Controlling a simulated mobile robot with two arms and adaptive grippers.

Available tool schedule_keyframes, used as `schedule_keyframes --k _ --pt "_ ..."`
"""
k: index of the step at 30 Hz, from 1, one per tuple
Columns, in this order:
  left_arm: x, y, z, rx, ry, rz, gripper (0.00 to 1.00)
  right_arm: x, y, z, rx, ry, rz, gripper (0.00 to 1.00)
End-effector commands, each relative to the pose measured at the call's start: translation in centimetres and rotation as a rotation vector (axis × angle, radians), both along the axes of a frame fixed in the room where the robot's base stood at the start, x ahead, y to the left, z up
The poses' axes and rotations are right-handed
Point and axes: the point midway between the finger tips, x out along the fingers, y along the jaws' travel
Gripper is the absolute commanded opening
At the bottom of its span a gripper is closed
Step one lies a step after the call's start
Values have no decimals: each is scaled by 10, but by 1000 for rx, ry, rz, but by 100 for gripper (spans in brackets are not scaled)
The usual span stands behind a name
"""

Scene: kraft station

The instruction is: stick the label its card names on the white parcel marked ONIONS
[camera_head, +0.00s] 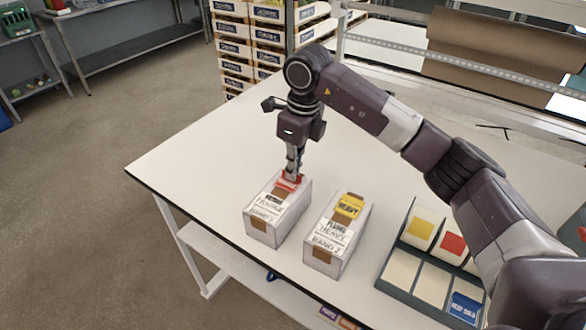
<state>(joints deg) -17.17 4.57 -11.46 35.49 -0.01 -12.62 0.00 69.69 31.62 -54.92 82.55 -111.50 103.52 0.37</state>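Two white parcels with brown tape stand on the white table. The left parcel (276,212) carries a card with blurred printing; its top line is too small to read surely. A red label (289,181) is at the far end of its top. My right gripper (292,172) points down there, its fingers close together at the red label. The right parcel (337,238) has a card that seems to read PLUMS, HEAVY, and a yellow label (349,206) on top. My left gripper is not in view.
A grey label tray (385,284) on the right has yellow, red and blue labels in its compartments; the blue one (465,307) reads KEEP COLD. My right arm passes above it. The table's left part is clear. Stacked crates (233,48) stand behind.

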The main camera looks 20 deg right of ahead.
Motion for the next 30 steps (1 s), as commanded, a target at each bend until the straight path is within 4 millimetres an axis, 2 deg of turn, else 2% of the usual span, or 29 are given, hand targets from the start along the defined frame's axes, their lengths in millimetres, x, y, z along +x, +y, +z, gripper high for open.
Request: schedule_keyframes --k 11,18,30 --pt "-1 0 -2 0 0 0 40 0 0 -2 0 0 0 0" --pt "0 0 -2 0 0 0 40 0 0 -2 0 0 0 24" --pt "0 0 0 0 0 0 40 0 0 1 0 0 0 25"
